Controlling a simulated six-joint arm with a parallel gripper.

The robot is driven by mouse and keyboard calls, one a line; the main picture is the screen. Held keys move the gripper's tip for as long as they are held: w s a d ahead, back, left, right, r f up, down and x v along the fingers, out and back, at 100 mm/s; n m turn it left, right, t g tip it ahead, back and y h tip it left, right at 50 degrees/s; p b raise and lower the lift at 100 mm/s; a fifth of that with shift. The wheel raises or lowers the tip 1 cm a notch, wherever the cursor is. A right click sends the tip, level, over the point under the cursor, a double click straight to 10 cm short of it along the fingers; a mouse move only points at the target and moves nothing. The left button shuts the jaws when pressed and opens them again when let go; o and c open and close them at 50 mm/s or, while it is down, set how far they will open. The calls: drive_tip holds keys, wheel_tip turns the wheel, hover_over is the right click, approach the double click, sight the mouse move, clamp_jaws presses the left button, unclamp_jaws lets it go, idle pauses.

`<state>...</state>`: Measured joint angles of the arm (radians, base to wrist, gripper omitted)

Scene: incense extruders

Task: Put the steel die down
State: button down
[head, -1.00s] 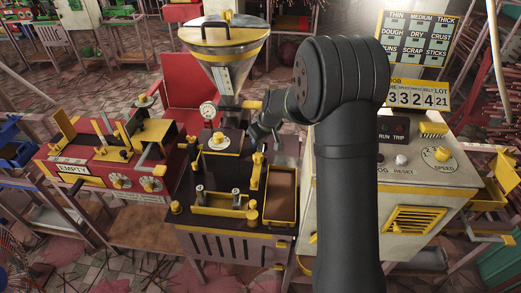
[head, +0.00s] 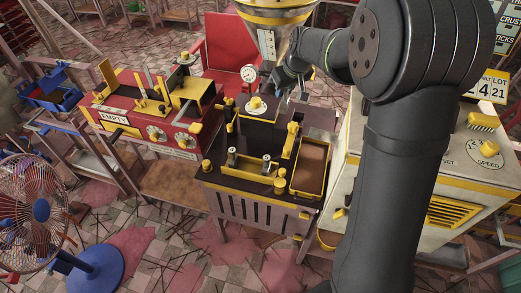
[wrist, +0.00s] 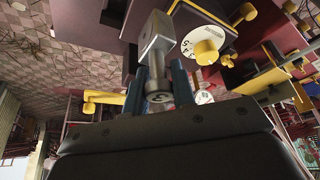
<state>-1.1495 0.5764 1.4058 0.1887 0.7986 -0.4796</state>
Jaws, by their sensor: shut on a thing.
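My gripper (wrist: 158,88) is shut on the steel die (wrist: 157,45), a grey metal piece between its two blue-grey fingers in the wrist view. A round, marked end of the die faces the wrist camera. In the head view my gripper (head: 288,93) hangs over the back right of the dark machine top, right of the pressure gauge; the die is too small to make out there. A yellow-edged tray (head: 245,173) at the machine's front holds small upright steel pieces (head: 266,165).
A white dial with a yellow knob (head: 256,103) sits on a dark block. A brown-filled yellow bin (head: 310,165) lies on the right. A red machine marked EMPTY (head: 150,112) stands left, a pale control cabinet (head: 470,160) right. A fan (head: 40,210) stands front left.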

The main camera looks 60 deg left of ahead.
drive_tip(key=s, duration=0.9)
drive_tip(key=shift+n, duration=0.3)
drive_tip(key=shift+s+d+f, duration=0.5)
drive_tip(key=shift+s+f, duration=0.5)
drive_tip(key=shift+f, duration=2.25)
drive_tip(key=shift+s+d+f, duration=0.55)
drive_tip(key=shift+s+f, duration=0.45)
drive_tip(key=shift+f, duration=2.2)
drive_tip(key=shift+s+d+f, duration=0.5)
drive_tip(key=shift+s+f, duration=0.5)
drive_tip(key=shift+f, duration=2.25)
drive_tip(key=shift+f, duration=0.15)
drive_tip(key=c, duration=1.2)
unclamp_jaws()
drive_tip(key=v, duration=1.2)
